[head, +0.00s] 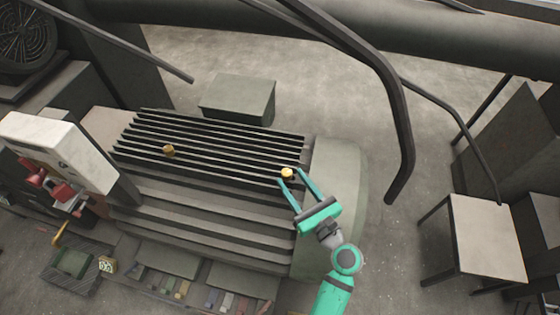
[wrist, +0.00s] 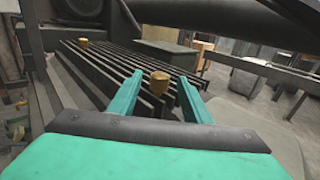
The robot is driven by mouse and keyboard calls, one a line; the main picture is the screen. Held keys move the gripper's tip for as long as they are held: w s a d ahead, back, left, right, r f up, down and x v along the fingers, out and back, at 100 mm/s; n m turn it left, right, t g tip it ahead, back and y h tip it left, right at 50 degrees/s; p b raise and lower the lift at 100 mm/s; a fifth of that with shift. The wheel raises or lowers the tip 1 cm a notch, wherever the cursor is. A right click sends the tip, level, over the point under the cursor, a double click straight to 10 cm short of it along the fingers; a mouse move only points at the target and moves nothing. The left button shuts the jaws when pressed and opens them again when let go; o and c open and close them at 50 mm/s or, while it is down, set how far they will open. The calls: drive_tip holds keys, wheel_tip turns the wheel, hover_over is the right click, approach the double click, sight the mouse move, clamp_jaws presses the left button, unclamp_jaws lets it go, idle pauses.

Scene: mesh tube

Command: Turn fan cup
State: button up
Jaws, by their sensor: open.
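Two small yellow cups sit on the dark slatted rack. The nearer cup (head: 288,173) is at the rack's right end, and it also shows in the wrist view (wrist: 159,83). The other cup (head: 168,150) is toward the rack's left end, and in the wrist view (wrist: 83,43) it stands farther off. My teal gripper (head: 290,177) is open, with its fingertips (wrist: 161,76) on either side of the nearer cup. A gap shows between the cup and each finger in the wrist view. I cannot tell which cup is the fan cup.
The slatted rack (head: 215,146) tops a grey machine with a rounded right end (head: 338,180). A dark box (head: 238,98) stands behind it. A white unit (head: 58,150) is at left, a round fan grille (head: 27,35) at upper left. A bent dark pipe (head: 402,130) rises at right.

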sight(284, 169)
drive_tip(key=x, duration=0.8)
drive_tip(key=shift+c, duration=0.5)
drive_tip(key=c, duration=0.9)
